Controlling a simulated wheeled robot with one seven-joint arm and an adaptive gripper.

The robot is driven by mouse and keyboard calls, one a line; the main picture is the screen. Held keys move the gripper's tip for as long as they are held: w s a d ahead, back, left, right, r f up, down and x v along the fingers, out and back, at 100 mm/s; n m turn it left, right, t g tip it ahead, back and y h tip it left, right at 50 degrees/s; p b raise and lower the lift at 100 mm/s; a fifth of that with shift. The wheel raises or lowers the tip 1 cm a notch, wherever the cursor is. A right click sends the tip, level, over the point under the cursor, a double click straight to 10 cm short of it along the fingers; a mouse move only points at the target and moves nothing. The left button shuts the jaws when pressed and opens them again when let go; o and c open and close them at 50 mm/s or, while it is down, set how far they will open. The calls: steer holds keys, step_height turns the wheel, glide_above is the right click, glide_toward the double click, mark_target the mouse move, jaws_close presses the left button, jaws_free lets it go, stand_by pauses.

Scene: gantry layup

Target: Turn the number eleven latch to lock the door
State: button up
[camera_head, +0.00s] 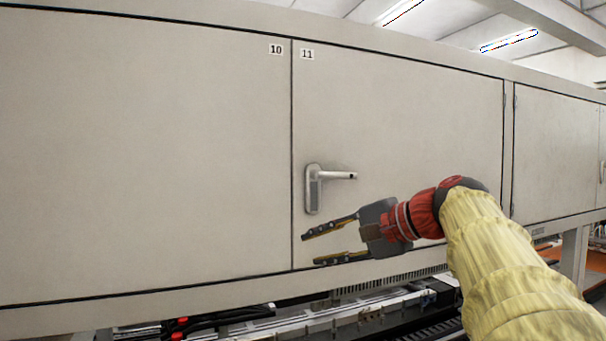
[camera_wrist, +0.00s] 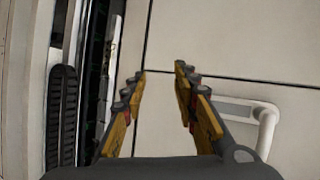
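The number eleven door (camera_head: 420,130) is a pale grey panel with an "11" label at its top left corner. Its silver latch (camera_head: 313,188) is near the door's left edge, with the lever pointing right, about horizontal. My gripper (camera_head: 318,248) is below the latch, in front of the door's lower left part, with its fingers apart and pointing left. Nothing is between the fingers. In the wrist view, the open fingers (camera_wrist: 160,85) show with the latch (camera_wrist: 265,125) to their right, partly hidden behind the gripper body.
Door number ten (camera_head: 140,150) is to the left and looks flush with door eleven. Another door (camera_head: 555,150) is to the right. Below the cabinet is machinery with rails and dark cables (camera_head: 340,315). The space in front of the latch is clear.

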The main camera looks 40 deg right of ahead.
mark_target(345, 176)
steer(key=s+d+r+m+t+p, duration=0.1)
steer(key=s+d+r+t+p, duration=0.1)
steer(key=d+r, duration=0.4)
steer(key=s+d+r+m+t+p, duration=0.1)
steer(key=d+r, duration=0.3)
steer(key=r, duration=0.4)
steer(key=shift+h, duration=0.3)
steer(key=p+x, duration=0.1)
steer(key=x, duration=0.6)
steer(key=shift+w+a+r, duration=0.1)
steer(key=shift+w+r, duration=0.05)
steer(key=shift+c, duration=0.4)
jaws_close()
